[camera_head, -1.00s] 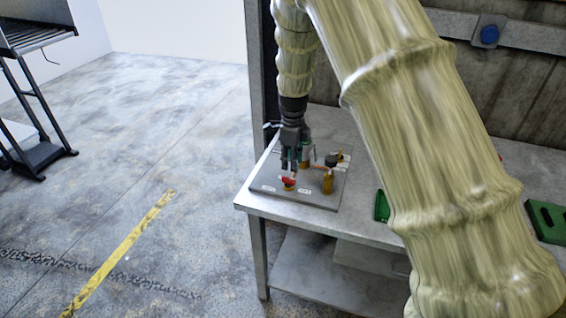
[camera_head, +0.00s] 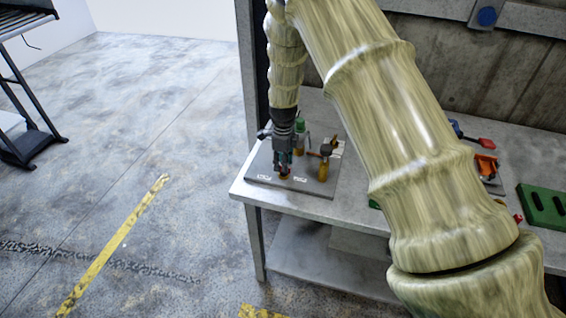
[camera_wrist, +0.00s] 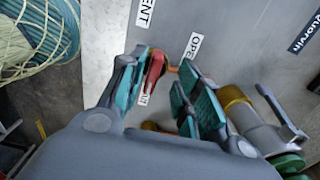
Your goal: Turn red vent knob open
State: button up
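The red vent knob (camera_wrist: 154,68) shows in the wrist view as a narrow red handle between my gripper's two teal-padded fingers. It lies close to the left finger, with a gap to the right finger; whether it touches the left pad I cannot tell. My gripper (camera_wrist: 167,65) is open around the knob. In the head view my gripper (camera_head: 284,169) points down at the front left of the grey panel (camera_head: 315,190) and hides the knob. White labels lie beside the knob, including an "OPEN" label (camera_wrist: 193,45).
A brass valve (camera_head: 323,168) with a dark top stands just right of my gripper on the panel. A green-topped fitting (camera_head: 300,126) stands behind. The panel sits on a metal workbench (camera_head: 300,205). A green block (camera_head: 543,207) lies far right. Open floor lies left.

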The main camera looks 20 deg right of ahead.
jog(key=shift+s+f, duration=0.1)
jog(key=shift+f, duration=0.05)
jog(key=shift+s, duration=0.6)
jog(key=shift+w+f, duration=0.45)
jog(key=shift+f, duration=0.05)
jog(key=shift+c, duration=0.2)
jog(key=shift+s+r, duration=0.25)
grip_shut()
jog(key=shift+f, duration=0.1)
